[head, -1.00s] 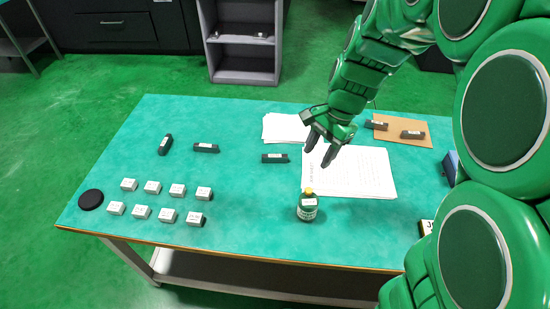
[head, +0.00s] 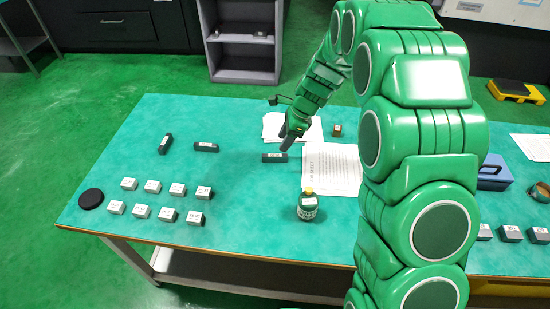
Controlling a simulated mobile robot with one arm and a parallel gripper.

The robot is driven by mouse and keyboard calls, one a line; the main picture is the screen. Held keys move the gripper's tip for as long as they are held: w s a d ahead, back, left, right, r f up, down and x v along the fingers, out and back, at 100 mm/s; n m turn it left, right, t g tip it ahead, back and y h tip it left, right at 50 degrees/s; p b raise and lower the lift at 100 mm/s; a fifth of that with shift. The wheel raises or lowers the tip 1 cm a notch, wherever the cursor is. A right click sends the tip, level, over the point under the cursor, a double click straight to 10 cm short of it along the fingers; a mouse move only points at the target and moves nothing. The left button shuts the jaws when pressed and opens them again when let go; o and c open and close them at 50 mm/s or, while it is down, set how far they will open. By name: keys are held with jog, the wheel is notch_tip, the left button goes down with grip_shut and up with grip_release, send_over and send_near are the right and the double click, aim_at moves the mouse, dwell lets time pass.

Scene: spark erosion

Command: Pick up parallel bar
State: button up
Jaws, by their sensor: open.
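Three dark bars with white labels lie on the teal table: one at the left (head: 165,144), set at an angle, one beside it (head: 206,147), and one near the middle (head: 270,157). My gripper (head: 286,146) is open and points down just above and behind the right end of the middle bar. It appears empty. I cannot tell whether its fingers touch that bar. My arm covers the table area to the right of the papers.
A green bottle with a yellow cap (head: 308,204) stands in front of the printed sheet (head: 330,172). Several small white blocks (head: 144,211) and a black disc (head: 91,199) are at the left. A small brown block (head: 336,130) sits behind. A blue box (head: 494,172) stands right.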

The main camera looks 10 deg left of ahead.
aim_at(276, 155)
jog(key=shift+w+a+f+m, duration=0.15)
jog(key=shift+w+a+f, duration=0.1)
jog(key=shift+f, duration=0.15)
jog(key=shift+w+a+f+m, duration=0.15)
jog(key=shift+w+f, duration=0.05)
jog(key=shift+f, duration=0.2)
jog(key=shift+w+d+x, duration=0.1)
jog(key=shift+w+x, duration=0.05)
jog(key=shift+x, duration=1.05)
jog(key=shift+w+d+x, duration=0.1)
jog(key=shift+d+x, duration=0.05)
jog(key=shift+x, duration=1.1)
jog(key=shift+w+d+x, duration=0.1)
jog(key=shift+w+x, duration=0.05)
jog(key=shift+x, duration=1.05)
jog(key=shift+f, duration=0.4)
grip_shut()
